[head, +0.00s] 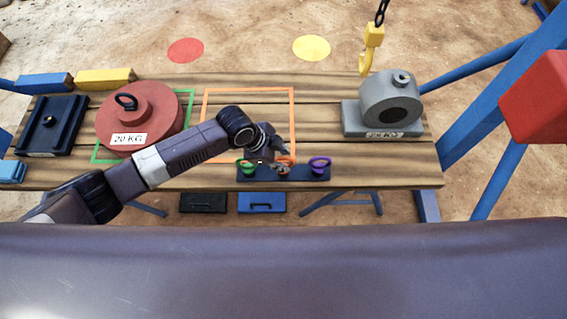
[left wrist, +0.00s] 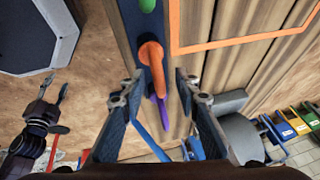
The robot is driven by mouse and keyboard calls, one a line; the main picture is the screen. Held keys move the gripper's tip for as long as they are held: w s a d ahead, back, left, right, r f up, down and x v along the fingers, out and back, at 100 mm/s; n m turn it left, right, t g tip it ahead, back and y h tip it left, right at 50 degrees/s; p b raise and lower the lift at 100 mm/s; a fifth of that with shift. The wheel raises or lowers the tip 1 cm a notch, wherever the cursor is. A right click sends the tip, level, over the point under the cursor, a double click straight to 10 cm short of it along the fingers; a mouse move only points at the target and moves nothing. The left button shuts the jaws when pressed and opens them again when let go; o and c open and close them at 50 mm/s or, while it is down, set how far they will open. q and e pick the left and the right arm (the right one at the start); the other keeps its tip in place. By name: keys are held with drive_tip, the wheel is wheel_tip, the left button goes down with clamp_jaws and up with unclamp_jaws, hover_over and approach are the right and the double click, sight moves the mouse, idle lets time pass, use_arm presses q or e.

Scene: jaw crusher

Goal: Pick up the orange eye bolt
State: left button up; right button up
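The orange eye bolt (head: 288,161) stands in a dark blue holder (head: 302,175) at the table's front edge, between a green eye bolt (head: 244,165) and a purple one (head: 319,165). My left gripper (head: 270,158) is over the holder and partly hides the orange bolt. In the left wrist view my left gripper (left wrist: 159,78) is open, with the orange eye bolt (left wrist: 152,56) in the gap ahead of its fingertips; I see no contact. My right gripper (left wrist: 50,92) shows at the left of that view, empty with its fingers apart, away from the bolts.
A red 20 KG weight (head: 137,118) with a dark ring stands left on the wooden table. An orange outlined square (head: 293,100) behind the holder is mostly clear. A black tray (head: 52,125) is far left.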

use_arm(q)
clamp_jaws()
drive_tip(key=shift+r, duration=0.15)
